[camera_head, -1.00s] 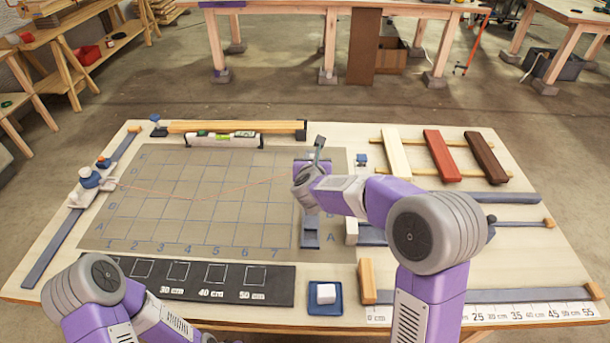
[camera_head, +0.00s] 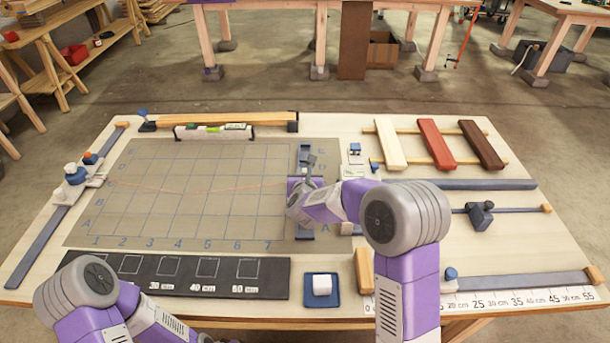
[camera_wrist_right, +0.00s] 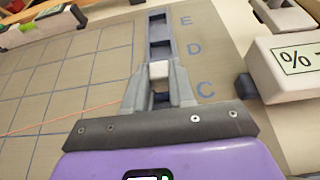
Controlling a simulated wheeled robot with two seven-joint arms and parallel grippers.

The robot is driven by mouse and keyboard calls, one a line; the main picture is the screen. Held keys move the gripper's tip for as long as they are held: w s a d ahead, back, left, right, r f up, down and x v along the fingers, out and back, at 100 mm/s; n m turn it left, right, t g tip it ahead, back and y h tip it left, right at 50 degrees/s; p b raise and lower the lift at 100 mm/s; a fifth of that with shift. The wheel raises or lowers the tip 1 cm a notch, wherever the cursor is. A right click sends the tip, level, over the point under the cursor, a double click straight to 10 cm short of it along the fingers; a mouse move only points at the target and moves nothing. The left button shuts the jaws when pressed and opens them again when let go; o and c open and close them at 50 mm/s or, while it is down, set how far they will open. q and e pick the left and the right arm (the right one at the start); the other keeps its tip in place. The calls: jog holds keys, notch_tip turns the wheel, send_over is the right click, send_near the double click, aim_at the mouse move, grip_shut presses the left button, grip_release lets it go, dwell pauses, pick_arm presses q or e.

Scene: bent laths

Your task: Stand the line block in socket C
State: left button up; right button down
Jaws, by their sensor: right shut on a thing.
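My right gripper (camera_wrist_right: 160,88) is shut on the pale line block (camera_wrist_right: 158,70), which shows between the fingertips in the right wrist view. It is over the dark blue socket strip (camera_wrist_right: 160,25), beside the printed letters D and C. The strip (camera_head: 304,153) stands at the right end of the gridded mat in the head view, where my wrist hides its middle. A thin orange line (camera_wrist_right: 62,118) runs from the left to the gripper. Whether the block's foot is inside a socket is hidden by the fingers. My left gripper is out of view.
A white block with a blue knob (camera_head: 76,174) sits on the left rail. A spirit level (camera_head: 213,132) lies behind the mat. A white cube (camera_head: 322,285) sits in a blue tray. A white labelled block (camera_wrist_right: 285,68) stands right of the strip. Coloured laths (camera_head: 437,144) lie back right.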

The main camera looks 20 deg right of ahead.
jog(key=shift+f, duration=0.15)
jog(key=c, duration=0.9)
grip_release()
jog(key=shift+c, duration=0.2)
jog(key=shift+r, duration=0.25)
jog(key=p+v, duration=0.1)
jog(key=v, duration=0.9)
jog(key=shift+s+a+r, duration=0.1)
jog(key=shift+s+r, duration=0.05)
jog(key=shift+s, duration=0.1)
jog(key=shift+s+a+r, duration=0.15)
jog(key=shift+s+r, duration=0.05)
jog(key=shift+s, duration=0.45)
